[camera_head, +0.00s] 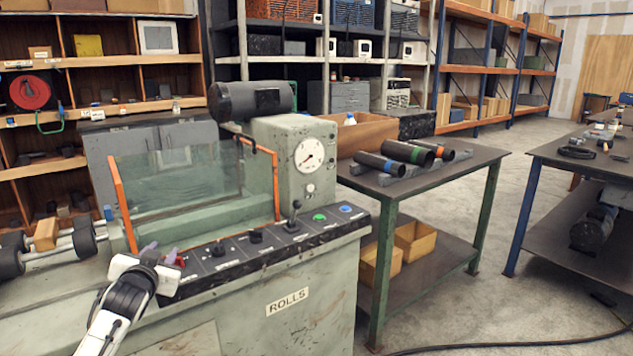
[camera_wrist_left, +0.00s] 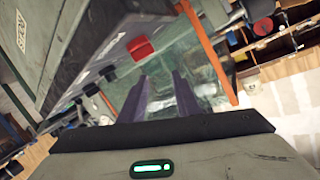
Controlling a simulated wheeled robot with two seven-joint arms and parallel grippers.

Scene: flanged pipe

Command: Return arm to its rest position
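My left arm comes in from the lower left in the head view. Its gripper (camera_head: 160,254) is over the left end of the black control panel (camera_head: 222,253) on the green-grey rolls machine (camera_head: 300,270). A red button (camera_head: 179,262) shows right beside the fingertips; I cannot tell from this view whether they touch it. In the left wrist view the two purple-grey fingers (camera_wrist_left: 163,98) stand apart with nothing between them. The red button (camera_wrist_left: 139,47) lies beyond them there, apart from the tips. My right arm and gripper are not in view.
A clear guard (camera_head: 180,185) with orange edges stands just behind the panel. A joystick (camera_head: 293,215) rises from the panel's right part. Several dark banded pipes (camera_head: 408,152) lie on a side table (camera_head: 460,165). The floor to the right is mostly clear, with a cable.

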